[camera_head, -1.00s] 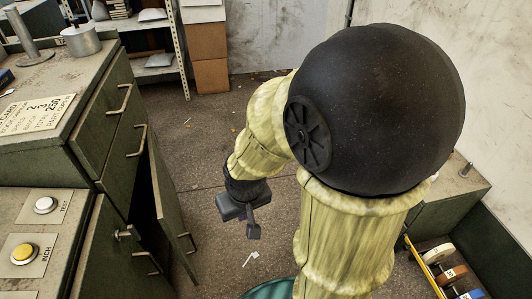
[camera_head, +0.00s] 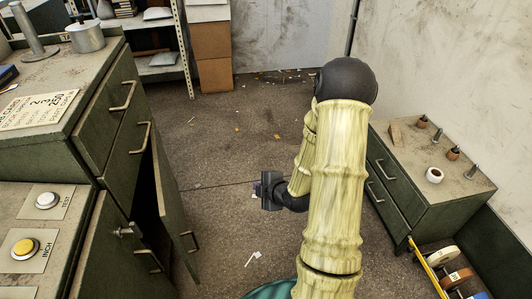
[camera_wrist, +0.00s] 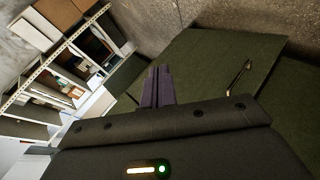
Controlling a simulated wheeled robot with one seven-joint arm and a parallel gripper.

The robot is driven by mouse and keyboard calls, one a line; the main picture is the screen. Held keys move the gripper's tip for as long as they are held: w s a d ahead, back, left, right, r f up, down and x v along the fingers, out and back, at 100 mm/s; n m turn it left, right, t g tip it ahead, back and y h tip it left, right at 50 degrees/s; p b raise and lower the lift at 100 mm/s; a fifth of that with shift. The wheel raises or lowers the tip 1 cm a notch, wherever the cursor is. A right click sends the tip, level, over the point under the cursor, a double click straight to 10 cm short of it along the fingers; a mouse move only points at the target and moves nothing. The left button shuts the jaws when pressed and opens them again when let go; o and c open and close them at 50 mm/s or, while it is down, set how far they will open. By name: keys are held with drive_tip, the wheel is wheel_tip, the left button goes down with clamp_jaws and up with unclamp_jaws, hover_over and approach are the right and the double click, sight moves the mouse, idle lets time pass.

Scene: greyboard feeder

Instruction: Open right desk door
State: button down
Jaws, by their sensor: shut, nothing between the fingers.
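The dark green desk (camera_head: 62,150) stands at the left of the head view. Its right door (camera_head: 172,205) is swung part way out, with a dark gap behind it and a pale bar handle (camera_head: 190,241) on its face. Another green door (camera_head: 105,255), with a latch and a bar handle, is nearer to me. My gripper (camera_head: 265,190) is in the open air to the right of the right door, apart from it. In the wrist view its two fingers (camera_wrist: 158,86) are together and empty. A green panel (camera_wrist: 210,65) with a handle (camera_wrist: 239,77) lies beyond them.
A low green cabinet (camera_head: 440,204) with small parts on top stands at the right. A rack of coloured reels (camera_head: 455,278) is at the lower right. Shelving (camera_head: 160,70) and cardboard boxes (camera_head: 214,72) are at the back. The floor between is open, with scraps.

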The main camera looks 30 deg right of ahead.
drive_tip(key=s+d+r+n+t+h, duration=0.1)
drive_tip(key=d+n+t, duration=0.2)
drive_tip(key=d+t, duration=0.3)
drive_tip(key=shift+r+t, duration=0.25)
drive_tip(key=shift+t, duration=0.45)
drive_tip(key=shift+w, duration=0.1)
drive_tip(key=w+d+b, duration=0.2)
drive_tip(key=w+b, duration=0.1)
drive_tip(key=w, duration=0.9)
drive_tip(key=shift+w+d+b, duration=0.2)
drive_tip(key=shift+w+b, duration=0.1)
drive_tip(key=shift+w, duration=0.05)
drive_tip(key=shift+a, duration=0.1)
idle(0.4)
